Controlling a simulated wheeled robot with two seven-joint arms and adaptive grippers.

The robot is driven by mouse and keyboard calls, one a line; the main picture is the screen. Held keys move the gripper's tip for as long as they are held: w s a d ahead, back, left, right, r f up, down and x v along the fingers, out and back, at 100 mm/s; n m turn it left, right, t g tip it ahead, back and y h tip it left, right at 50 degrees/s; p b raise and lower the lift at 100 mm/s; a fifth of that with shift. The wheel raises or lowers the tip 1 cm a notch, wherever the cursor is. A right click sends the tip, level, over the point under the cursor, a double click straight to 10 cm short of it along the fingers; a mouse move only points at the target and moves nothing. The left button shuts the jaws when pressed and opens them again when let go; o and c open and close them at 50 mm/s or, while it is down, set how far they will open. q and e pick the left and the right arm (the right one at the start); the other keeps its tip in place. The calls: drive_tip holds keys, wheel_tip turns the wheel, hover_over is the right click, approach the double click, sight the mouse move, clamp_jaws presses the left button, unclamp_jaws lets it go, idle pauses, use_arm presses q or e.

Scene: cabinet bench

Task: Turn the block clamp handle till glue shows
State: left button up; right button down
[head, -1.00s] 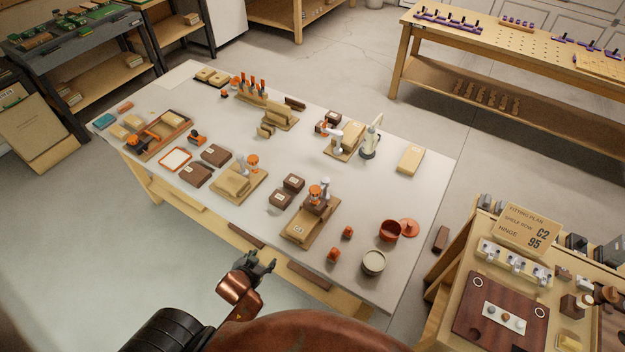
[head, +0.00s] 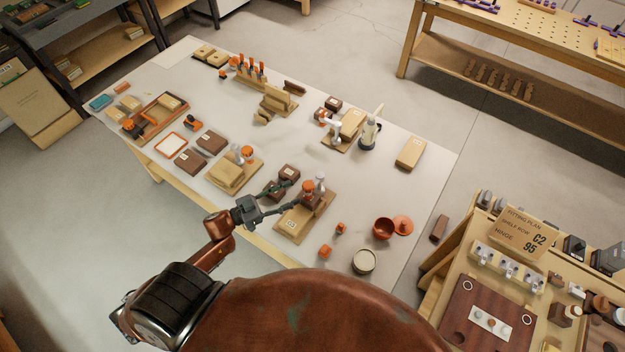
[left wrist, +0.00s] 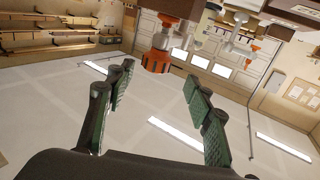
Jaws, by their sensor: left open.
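A clamp with an orange handle (head: 308,187), a grey upright post and a dark brown block stands on a wooden board (head: 291,226) near the bench's front edge. I take this as the block clamp. My left gripper (head: 288,194) is open and empty, its fingers pointing toward this clamp from the left. In the left wrist view an orange and grey clamp part (left wrist: 157,58) lies ahead, between and beyond the spread fingertips (left wrist: 160,80), apart from them. I cannot make out any glue. My right gripper is not in view.
Dark blocks (head: 282,183) lie close beside the left fingers. Another orange-handled clamp (head: 229,171) stands to the left.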

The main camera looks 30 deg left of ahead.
sight(308, 186)
use_arm(q)
drive_tip(key=p+x, duration=0.1)
drive_tip(key=x, duration=0.6)
drive_tip(key=shift+w+d+r, duration=0.15)
drive_tip(key=shift+w+d, duration=0.05)
drive_tip(key=shift+d, duration=0.25)
drive_tip(key=shift+h, duration=0.4)
drive_tip(key=c, duration=1.2)
